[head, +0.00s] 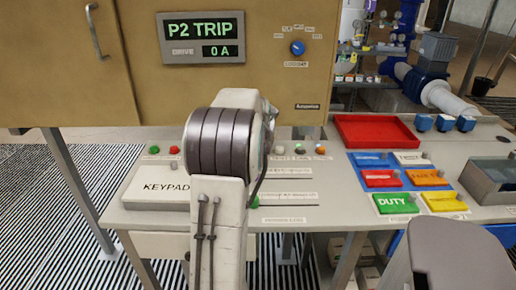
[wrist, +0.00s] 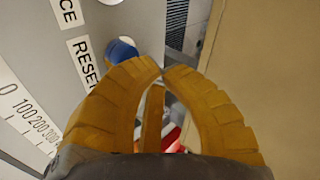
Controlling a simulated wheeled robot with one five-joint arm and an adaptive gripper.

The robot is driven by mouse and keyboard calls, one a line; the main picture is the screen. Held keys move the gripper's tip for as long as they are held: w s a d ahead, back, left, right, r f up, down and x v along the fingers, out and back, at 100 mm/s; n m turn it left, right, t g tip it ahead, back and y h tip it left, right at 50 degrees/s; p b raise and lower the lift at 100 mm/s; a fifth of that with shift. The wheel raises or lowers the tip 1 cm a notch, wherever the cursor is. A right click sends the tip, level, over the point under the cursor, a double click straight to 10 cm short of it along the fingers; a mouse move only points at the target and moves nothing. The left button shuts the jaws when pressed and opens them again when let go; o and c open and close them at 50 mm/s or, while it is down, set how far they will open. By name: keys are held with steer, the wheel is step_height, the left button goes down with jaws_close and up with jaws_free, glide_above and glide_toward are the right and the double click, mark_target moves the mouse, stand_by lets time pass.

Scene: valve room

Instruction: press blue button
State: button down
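In the wrist view, a round blue button (wrist: 121,51) stands on the grey panel next to a label reading RESET. My gripper (wrist: 163,71) has ochre ribbed fingers that curve in until their tips meet, with nothing seen held between them. The fingertips are just right of the blue button and below it in the picture; contact cannot be told. In the head view my arm covers the middle of the console, and neither my gripper nor this button can be made out there.
A blue knob (head: 297,48) is on the upright cabinet beside the P2 TRIP display (head: 203,38). Green (head: 154,150) and red (head: 174,150) buttons sit left of my arm. A red tray (head: 376,131) and several coloured blocks lie on the right. A KEYPAD box (head: 150,200) is at the left.

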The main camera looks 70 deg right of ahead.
steer(key=shift+f, duration=0.25)
steer(key=shift+f+b, duration=0.15)
steer(key=shift+b, duration=0.25)
steer(key=shift+f+b, duration=0.45)
steer(key=shift+f, duration=0.1)
stand_by(0.8)
steer(key=shift+r+p, duration=0.7)
steer(key=shift+r, duration=0.25)
steer(key=shift+r, duration=0.15)
steer(key=shift+r+p, duration=1.95)
steer(key=shift+r, duration=0.45)
steer(key=shift+w, duration=0.1)
